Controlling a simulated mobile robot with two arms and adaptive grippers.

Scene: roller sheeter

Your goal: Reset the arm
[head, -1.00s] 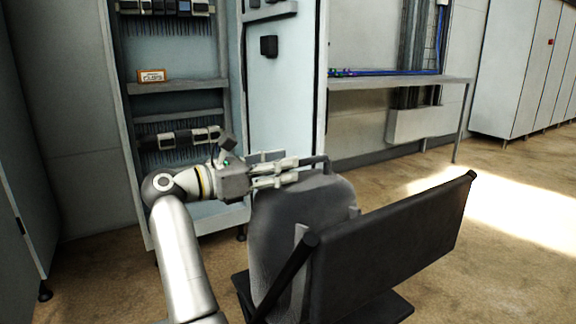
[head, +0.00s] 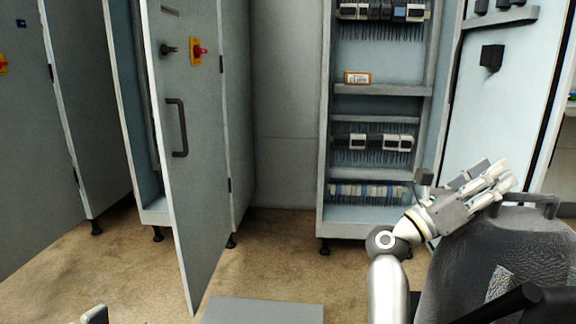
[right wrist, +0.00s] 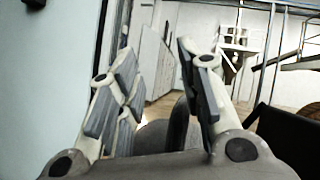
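My right arm reaches in from the bottom right of the head view. Its gripper (head: 505,178) is above the dark grey backpack (head: 470,262), close to its top handle (head: 530,200); I cannot tell whether they touch. In the right wrist view the two fingers of the right gripper (right wrist: 160,78) stand apart with nothing held between them. The dark curved handle (right wrist: 180,124) shows low between them. A small pale tip (head: 95,315) at the lower left edge of the head view may be my left gripper; the rest is out of frame.
An open cabinet (head: 375,103) with shelves of electrical parts and a small orange-white box (head: 357,78) stands behind. A grey cabinet door (head: 190,150) stands open at the left. A black chair frame (head: 515,305) is at the bottom right.

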